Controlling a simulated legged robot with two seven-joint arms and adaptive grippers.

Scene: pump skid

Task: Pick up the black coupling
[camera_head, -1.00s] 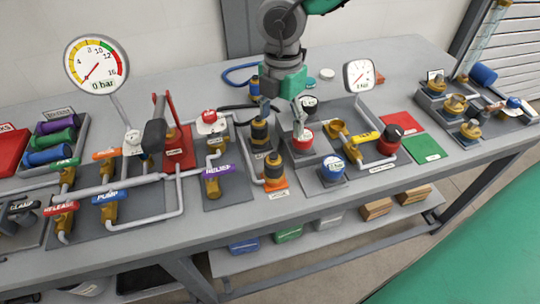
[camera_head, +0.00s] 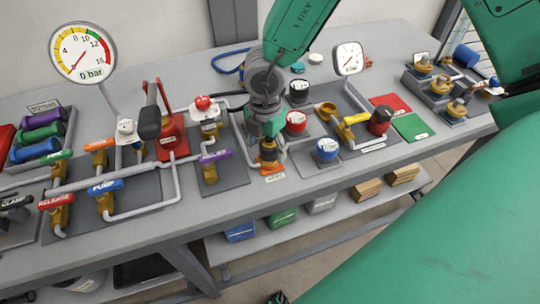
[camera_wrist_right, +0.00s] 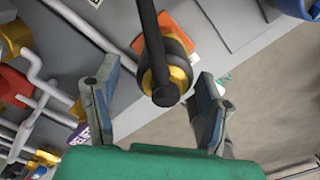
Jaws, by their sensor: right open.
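A black coupling with yellow bands (camera_head: 268,153) stands on an orange-labelled base near the bench's front edge, partly hidden by my right gripper. My right gripper (camera_head: 266,141) is above and around its upper part in the head view. In the right wrist view, the open fingers of my right gripper (camera_wrist_right: 155,98) are spread wide, and the black and yellow coupling (camera_wrist_right: 180,62) lies beyond and between them. A dark rod or hose (camera_wrist_right: 150,45) crosses in front of it. I cannot tell whether the fingers touch it. My left gripper is not in view.
A relief valve with a purple handle (camera_head: 214,156) stands close on the left. Red (camera_head: 296,121) and blue (camera_head: 327,148) round knobs stand close on the right. A red-handled pump (camera_head: 168,130) rises further left. A lower shelf (camera_head: 262,243) holds boxes.

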